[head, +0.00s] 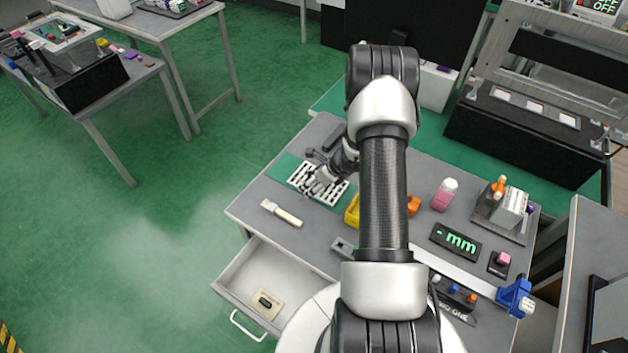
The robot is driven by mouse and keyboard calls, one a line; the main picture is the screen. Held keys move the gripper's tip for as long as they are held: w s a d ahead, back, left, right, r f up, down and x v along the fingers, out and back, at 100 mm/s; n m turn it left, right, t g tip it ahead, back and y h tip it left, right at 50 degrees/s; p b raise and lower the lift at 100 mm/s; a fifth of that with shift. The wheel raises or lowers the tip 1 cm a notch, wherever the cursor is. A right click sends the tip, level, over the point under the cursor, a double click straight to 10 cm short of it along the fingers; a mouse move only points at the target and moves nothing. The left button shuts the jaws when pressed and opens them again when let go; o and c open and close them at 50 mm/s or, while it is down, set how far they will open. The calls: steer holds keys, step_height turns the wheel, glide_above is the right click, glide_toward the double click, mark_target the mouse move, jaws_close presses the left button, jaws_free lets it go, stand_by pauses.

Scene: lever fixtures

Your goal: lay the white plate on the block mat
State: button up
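A green mat (283,168) lies at the left of the grey table. A white slotted piece (302,174), which looks like the white plate, is at this mat and seems to lie flat over it. Whether it touches the mat is hard to tell. My gripper (317,186) points down at the middle of the white piece and hides part of it. The fingers are small and blend with the piece, so I cannot tell whether they are open or shut on it.
A brush (282,213) lies at the table's front left edge, above an open drawer (245,282) holding a small beige plate (265,304). A yellow container (352,211) stands right of the mat.

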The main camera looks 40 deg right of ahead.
steer(key=p+v, duration=0.3)
steer(key=v, duration=0.8)
steer(key=a+r+n+y, duration=0.2)
steer(key=a+r+n, duration=1.3)
steer(key=a+r, duration=0.55)
steer(key=s+a+r+n+g, duration=0.2)
steer(key=s+a+r+n, duration=0.5)
steer(key=s+r+n, duration=0.1)
steer(key=s+r+n+h, duration=0.3)
steer(key=s+n, duration=0.6)
steer(key=s, duration=0.3)
steer(key=shift+s+a+r+n+t, duration=0.2)
steer(key=shift+s+r+n+t, duration=0.1)
steer(key=shift+r, duration=0.2)
steer(key=shift+f, duration=0.1)
